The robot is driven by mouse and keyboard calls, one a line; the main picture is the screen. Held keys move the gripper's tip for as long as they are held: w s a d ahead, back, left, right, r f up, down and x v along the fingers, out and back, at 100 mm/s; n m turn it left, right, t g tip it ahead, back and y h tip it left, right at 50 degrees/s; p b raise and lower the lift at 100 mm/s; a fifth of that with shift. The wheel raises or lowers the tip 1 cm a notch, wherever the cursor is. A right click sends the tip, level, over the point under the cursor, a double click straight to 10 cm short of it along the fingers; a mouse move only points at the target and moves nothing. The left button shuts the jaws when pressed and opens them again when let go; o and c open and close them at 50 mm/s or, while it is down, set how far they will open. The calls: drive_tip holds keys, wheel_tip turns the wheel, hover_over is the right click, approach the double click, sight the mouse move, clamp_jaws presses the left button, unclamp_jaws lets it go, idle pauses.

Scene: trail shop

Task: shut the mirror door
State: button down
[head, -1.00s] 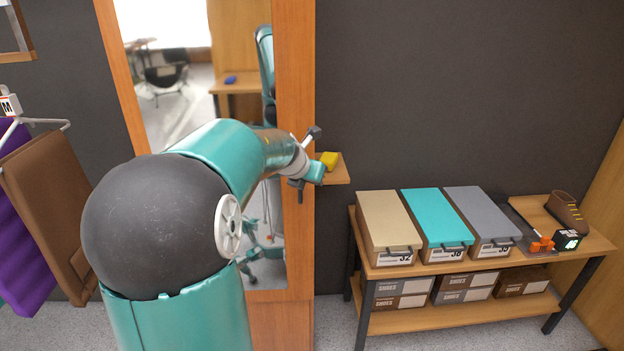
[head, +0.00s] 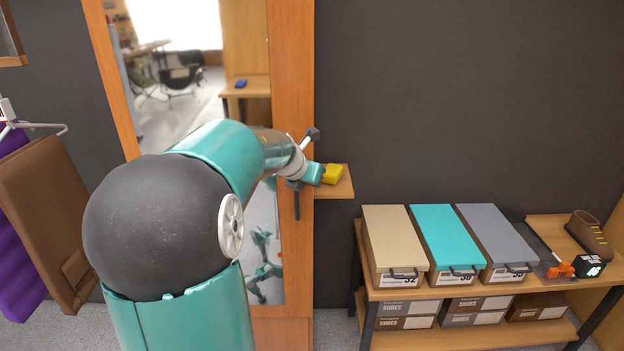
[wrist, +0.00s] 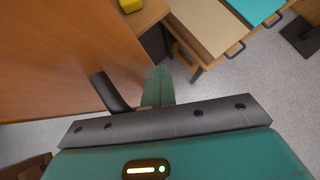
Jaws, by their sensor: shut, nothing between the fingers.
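The mirror door (head: 291,90) has an orange wood frame around tall mirror glass (head: 170,110). How far it stands open is hard to judge from here. A dark bar handle (head: 297,203) is on its right stile. My gripper (head: 316,173) is shut and empty at the door's right edge, just above and right of the handle. In the wrist view, my teal fingers (wrist: 158,88) are together, with the dark handle (wrist: 108,90) close on their left and the wood door face beyond. Whether they touch the door or handle I cannot tell.
A small wooden shelf (head: 342,190) with a yellow block (head: 332,174) lies just right of my gripper. A bench (head: 387,290) with shoe boxes stands at the right. Grey floor shows below.

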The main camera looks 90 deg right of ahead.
drive_tip(key=shift+s+d+r, duration=0.2)
drive_tip(key=shift+d+r, duration=0.1)
drive_tip(key=shift+d, duration=0.05)
drive_tip(key=shift+s, duration=0.15)
drive_tip(key=shift+a+f, duration=0.1)
drive_tip(key=shift+f, duration=0.1)
